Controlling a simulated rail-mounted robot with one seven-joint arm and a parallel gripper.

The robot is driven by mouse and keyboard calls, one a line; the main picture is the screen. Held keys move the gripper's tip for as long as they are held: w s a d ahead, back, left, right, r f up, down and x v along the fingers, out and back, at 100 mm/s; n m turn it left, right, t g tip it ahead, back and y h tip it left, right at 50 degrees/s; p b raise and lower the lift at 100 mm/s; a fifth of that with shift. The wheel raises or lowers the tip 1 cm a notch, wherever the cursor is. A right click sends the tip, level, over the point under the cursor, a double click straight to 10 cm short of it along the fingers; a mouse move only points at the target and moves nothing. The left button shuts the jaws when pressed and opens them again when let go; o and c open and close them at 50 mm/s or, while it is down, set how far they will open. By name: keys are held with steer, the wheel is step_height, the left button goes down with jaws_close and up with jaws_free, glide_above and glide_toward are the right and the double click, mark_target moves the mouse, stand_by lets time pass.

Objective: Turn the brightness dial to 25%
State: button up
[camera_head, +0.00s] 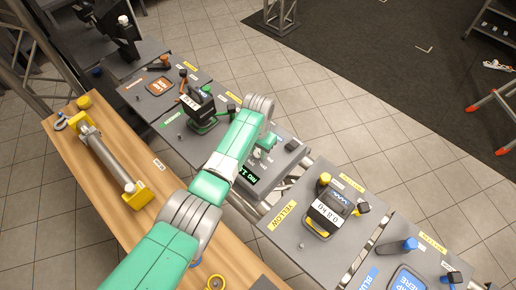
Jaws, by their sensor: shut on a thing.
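A dark grey console (283,162) with a small lit green display (248,175) sits on the middle grey panel. The display text is upside down and too small to read surely. My green and grey arm reaches over this console from the bottom. My gripper (260,153) is low at the console's top, beside the display, and mostly hidden by my arm. It is shut on what appears to be the brightness dial. The dial itself and its setting are hidden.
A yellow-labelled panel with a boxy device (325,213) is at the right, and a blue-labelled panel beyond it. A black device (198,104) stands on the left panel. A wooden bench (75,165) with a grey cylinder on yellow supports (110,165) lies left.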

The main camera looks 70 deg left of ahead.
mark_target(258, 152)
steer(key=o, duration=1)
steer(key=shift+c, duration=0.2)
step_height(258, 152, up, 8)
steer(key=shift+f+p, duration=0.1)
steer(key=shift+p, duration=0.5)
